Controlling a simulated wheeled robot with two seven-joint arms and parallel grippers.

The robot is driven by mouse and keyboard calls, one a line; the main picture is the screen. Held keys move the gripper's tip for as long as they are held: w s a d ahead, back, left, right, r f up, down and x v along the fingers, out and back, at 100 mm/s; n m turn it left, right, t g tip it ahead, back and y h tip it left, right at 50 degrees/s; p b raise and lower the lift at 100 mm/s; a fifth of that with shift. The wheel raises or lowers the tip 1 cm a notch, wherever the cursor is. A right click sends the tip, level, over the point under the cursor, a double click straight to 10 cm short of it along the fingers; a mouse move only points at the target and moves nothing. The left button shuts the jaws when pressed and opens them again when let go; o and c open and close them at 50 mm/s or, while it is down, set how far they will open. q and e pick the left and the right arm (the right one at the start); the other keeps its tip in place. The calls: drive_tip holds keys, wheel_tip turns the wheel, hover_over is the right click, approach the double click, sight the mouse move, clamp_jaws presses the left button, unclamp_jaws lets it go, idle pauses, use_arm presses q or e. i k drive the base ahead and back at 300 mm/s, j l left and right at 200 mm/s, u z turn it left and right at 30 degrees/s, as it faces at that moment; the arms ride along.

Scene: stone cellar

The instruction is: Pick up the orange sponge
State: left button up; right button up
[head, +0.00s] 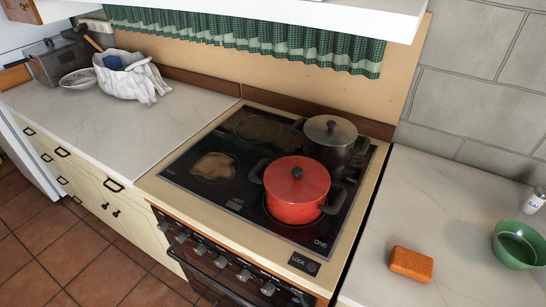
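The orange sponge (411,264) lies flat on the pale marble-like counter (455,200) to the right of the stove. It is a small block with rounded edges, in full view and with nothing on it. Neither of my grippers shows in the head view.
A green bowl (518,244) stands right of the sponge, with a white shaker (534,200) behind it. On the stove (225,210) are a lidded red pot (297,190) and a dark lidded pot (331,139). The counter behind the sponge is clear. A white cloth bag (130,78) sits on the left counter.

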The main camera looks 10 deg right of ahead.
sight(411, 264)
drive_tip(key=z, duration=1.5)
